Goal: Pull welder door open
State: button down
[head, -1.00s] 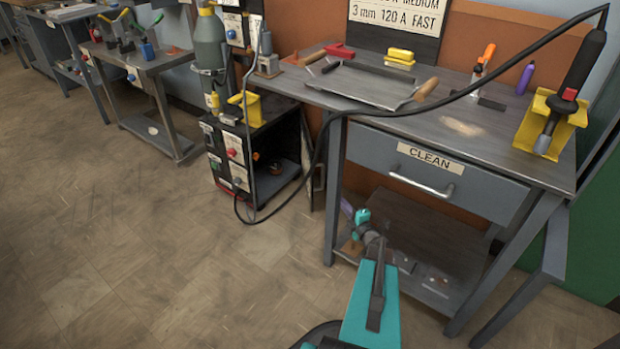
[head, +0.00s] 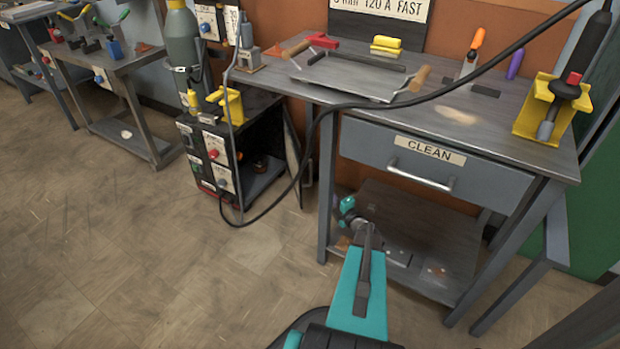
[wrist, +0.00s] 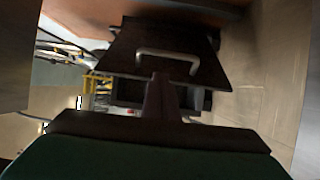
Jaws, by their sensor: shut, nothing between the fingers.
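The welder door (head: 293,160) is a dark panel standing swung out from the box, near the bench leg. In the wrist view the door (wrist: 125,48) is a dark panel with a silver handle (wrist: 167,58) across its face. My gripper (wrist: 160,78) is shut and empty, pointing toward the handle; contact cannot be told. In the head view my gripper (head: 349,207) is in front of the bench's lower shelf.
The workbench (head: 470,130) with a drawer marked CLEAN stands right of the welder. A black cable (head: 309,140) loops from the welder up over the bench. A gas cylinder (head: 183,45) stands behind the welder. The floor (head: 130,240) on the left is clear.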

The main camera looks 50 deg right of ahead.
jog(key=shift+w, duration=0.1)
jog(key=b+x, duration=0.3)
jog(key=x, duration=0.6)
jog(key=shift+w, duration=0.4)
jog(key=shift+d, duration=0.1)
